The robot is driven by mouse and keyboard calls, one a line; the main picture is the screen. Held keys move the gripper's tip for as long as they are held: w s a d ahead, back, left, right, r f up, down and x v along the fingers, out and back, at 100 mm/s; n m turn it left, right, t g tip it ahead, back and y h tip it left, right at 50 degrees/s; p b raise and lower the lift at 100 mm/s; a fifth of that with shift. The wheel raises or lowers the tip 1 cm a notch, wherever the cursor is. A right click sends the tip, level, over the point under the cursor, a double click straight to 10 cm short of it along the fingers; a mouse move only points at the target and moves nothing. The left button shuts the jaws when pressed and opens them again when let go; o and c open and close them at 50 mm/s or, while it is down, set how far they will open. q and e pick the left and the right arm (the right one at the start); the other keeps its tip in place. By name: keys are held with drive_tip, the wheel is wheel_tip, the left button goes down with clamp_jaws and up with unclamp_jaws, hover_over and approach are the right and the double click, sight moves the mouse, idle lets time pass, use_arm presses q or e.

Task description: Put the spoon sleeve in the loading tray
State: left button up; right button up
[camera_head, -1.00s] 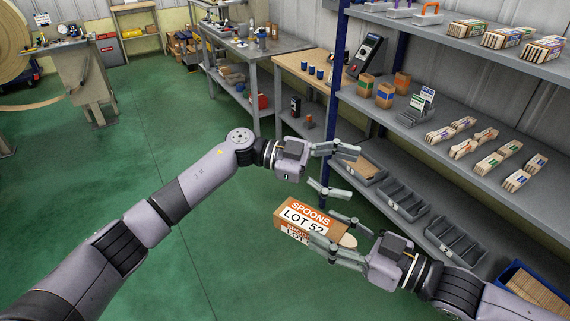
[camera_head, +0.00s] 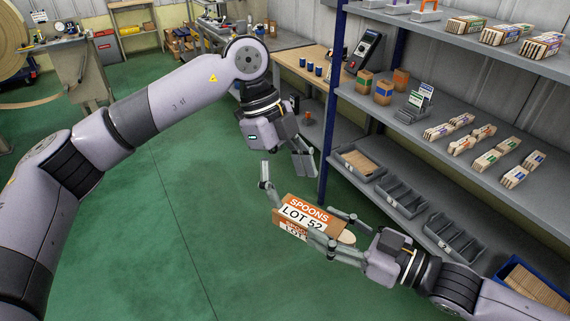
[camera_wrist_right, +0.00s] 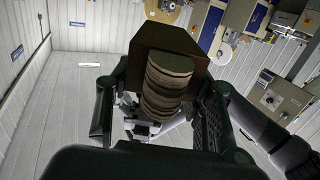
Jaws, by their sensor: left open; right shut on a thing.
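The spoon sleeve (camera_head: 293,216) is an orange, white and brown carton marked "SPOONS LOT 52", with pale wooden spoon ends showing at its right end. My right gripper (camera_head: 333,235) is shut on the sleeve and holds it in the air in front of the shelf. In the right wrist view the sleeve (camera_wrist_right: 168,38) is between the fingers, with the stacked spoon ends facing the camera. My left gripper (camera_head: 284,174) is open and empty just above the sleeve, fingers pointing down, apart from it. Grey trays (camera_head: 403,200) stand on the lower shelf; I cannot tell which is the loading tray.
The shelf rack (camera_head: 455,114) on the right holds several stick bundles, cartons and small grey stands. A blue crate (camera_head: 507,272) of sticks is at the lower right. A wooden-topped bench (camera_head: 300,58) is behind. The green floor (camera_head: 190,220) at left is clear.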

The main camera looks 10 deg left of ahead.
sight(302, 212)
use_arm(q)
drive_tip(key=x, duration=0.8)
drive_tip(key=shift+s+d+f, duration=0.1)
drive_tip(key=shift+c, duration=0.4)
drive_tip(key=c, duration=1.1)
drive_tip(key=shift+c, duration=0.3)
use_arm(e)
drive_tip(key=o, duration=1.2)
drive_tip(key=shift+o, duration=0.2)
drive_tip(key=shift+d, duration=0.1)
